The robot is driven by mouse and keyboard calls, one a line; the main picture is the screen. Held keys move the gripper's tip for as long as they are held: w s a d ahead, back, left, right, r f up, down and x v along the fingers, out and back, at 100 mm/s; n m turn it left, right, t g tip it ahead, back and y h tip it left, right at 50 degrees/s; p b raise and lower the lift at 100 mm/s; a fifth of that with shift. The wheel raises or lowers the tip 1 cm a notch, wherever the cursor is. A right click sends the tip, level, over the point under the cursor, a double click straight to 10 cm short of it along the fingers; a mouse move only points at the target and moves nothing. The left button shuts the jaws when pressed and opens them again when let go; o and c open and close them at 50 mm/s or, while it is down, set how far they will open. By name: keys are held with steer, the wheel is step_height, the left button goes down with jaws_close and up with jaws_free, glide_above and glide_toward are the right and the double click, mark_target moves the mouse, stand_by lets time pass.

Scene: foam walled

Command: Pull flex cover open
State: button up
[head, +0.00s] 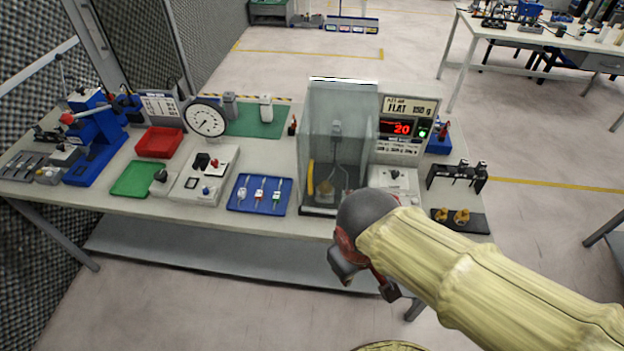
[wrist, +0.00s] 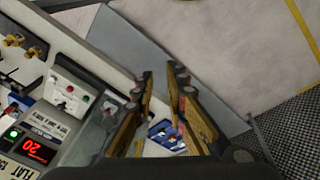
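The flex cover looks to be the clear box-shaped guard (head: 335,120) standing on the bench in the head view. It is upright with a bright top edge, and a small fixture with a yellow part shows inside. I cannot tell a handle or whether it stands ajar. My gripper (head: 363,281) is in front of the bench's front edge, below and right of the cover, apart from it. In the wrist view my gripper's fingers (wrist: 159,76) are spread with nothing between them. The cover is mostly hidden behind the fingers there.
A display unit (head: 402,128) reading 20 stands right of the cover, with a button box (head: 394,181) before it. A blue tray (head: 259,195) lies left. A black rack (head: 457,178) and brass parts (head: 451,215) are at the right. The floor in front is clear.

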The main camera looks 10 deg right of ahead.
step_height(320, 180, down, 7)
steer(key=d+n+h+b, duration=0.1)
steer(key=n+h, duration=0.3)
steer(key=n, duration=0.1)
steer(key=n+t+h+b, duration=0.2)
steer(key=n+t+h, duration=0.2)
steer(key=n+t, duration=1.3)
glide_toward(309, 177)
step_height(309, 177, up, 3)
steer(key=w+n+g, duration=0.2)
steer(key=n+g, duration=0.1)
steer(key=shift+f+b+x, duration=0.2)
steer(key=shift+b+x, duration=0.15)
steer(key=shift+x, duration=1.75)
steer(key=shift+f+b+x, duration=0.15)
steer(key=shift+b+x, duration=0.2)
steer(key=shift+x, duration=1.75)
steer(key=shift+d, duration=0.15)
steer(key=shift+c, duration=1.1)
jaws_close()
